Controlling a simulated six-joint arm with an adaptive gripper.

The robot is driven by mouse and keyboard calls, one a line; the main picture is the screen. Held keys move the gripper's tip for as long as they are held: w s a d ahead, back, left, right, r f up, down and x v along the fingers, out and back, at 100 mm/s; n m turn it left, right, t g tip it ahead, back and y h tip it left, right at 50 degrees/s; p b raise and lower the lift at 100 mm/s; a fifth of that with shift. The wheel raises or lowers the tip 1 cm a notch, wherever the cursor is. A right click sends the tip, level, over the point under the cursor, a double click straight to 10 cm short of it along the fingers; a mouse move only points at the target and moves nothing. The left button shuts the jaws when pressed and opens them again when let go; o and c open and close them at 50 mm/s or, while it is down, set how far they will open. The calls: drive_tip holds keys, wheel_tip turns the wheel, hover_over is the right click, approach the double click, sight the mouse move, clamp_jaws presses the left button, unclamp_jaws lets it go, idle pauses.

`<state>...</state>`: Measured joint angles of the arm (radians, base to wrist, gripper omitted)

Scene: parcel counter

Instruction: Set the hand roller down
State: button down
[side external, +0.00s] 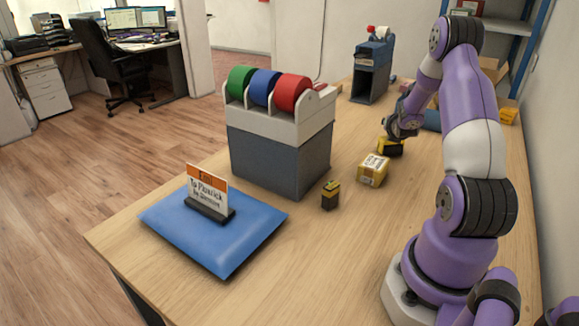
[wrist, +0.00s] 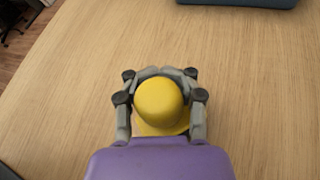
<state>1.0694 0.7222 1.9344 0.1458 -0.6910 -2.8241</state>
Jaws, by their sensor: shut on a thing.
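The hand roller appears to be the yellow and black thing (side external: 390,148) under my gripper (side external: 400,130) in the side external view. In the wrist view its rounded yellow top (wrist: 160,103) sits between the fingers of my gripper (wrist: 160,95), which are closed around it. The fingers hide part of it, and its underside is hidden. It is low over the wooden counter (side external: 290,255); I cannot tell whether it touches the wood.
A yellow box (side external: 373,170) and a small black and yellow block (side external: 331,195) lie nearby. A tape dispenser (side external: 280,155) with green, blue and red rolls stands left, behind a blue padded parcel (side external: 240,235) bearing a sign (side external: 207,190). A grey-blue machine (side external: 372,72) stands farther back.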

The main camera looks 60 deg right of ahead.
drive_tip(key=shift+r, duration=0.45)
drive_tip(key=r, duration=0.4)
drive_tip(key=shift+w+a, duration=0.35)
drive_tip(key=shift+a, duration=0.05)
drive_tip(key=w+a+r, duration=0.5)
drive_tip(key=a+r, duration=0.1)
drive_tip(key=a, duration=0.2)
drive_tip(key=w+d, duration=0.2)
drive_tip(key=d, duration=0.6)
drive_tip(key=shift+d+f, duration=0.15)
drive_tip(key=shift+f, duration=2.5)
drive_tip(key=shift+d+f, duration=0.15)
drive_tip(key=shift+f, duration=2.45)
drive_tip(key=shift+f, duration=0.25)
